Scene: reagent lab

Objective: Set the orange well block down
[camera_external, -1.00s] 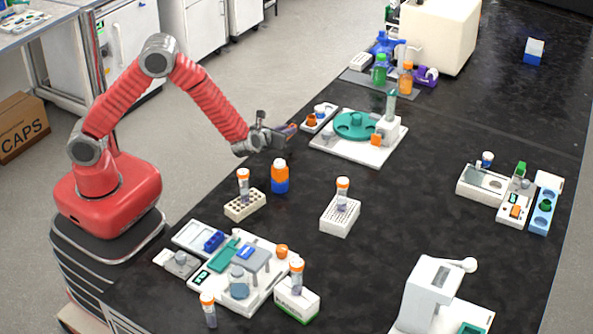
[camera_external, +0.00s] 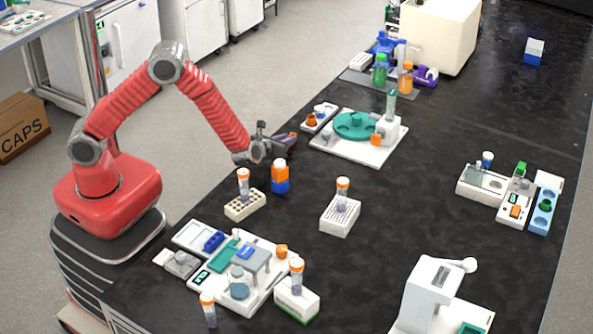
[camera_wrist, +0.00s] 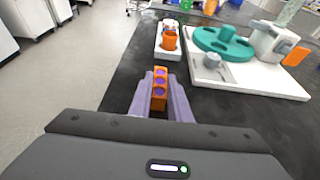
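The orange well block (camera_wrist: 160,90) shows in the wrist view as a narrow orange bar with purple wells. It sits between the two purple-grey fingers of my gripper (camera_wrist: 161,98), which are shut on its sides. In the external view, my gripper (camera_external: 287,139) is over the left edge of the black bench, and the block is mostly hidden by the fingers. I cannot tell whether the block's underside touches the bench.
A white tray (camera_wrist: 161,52) with an orange cup lies just ahead. A white platform (camera_external: 330,148) with a green turntable stands to the right. Bare bench lies right of the bottle.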

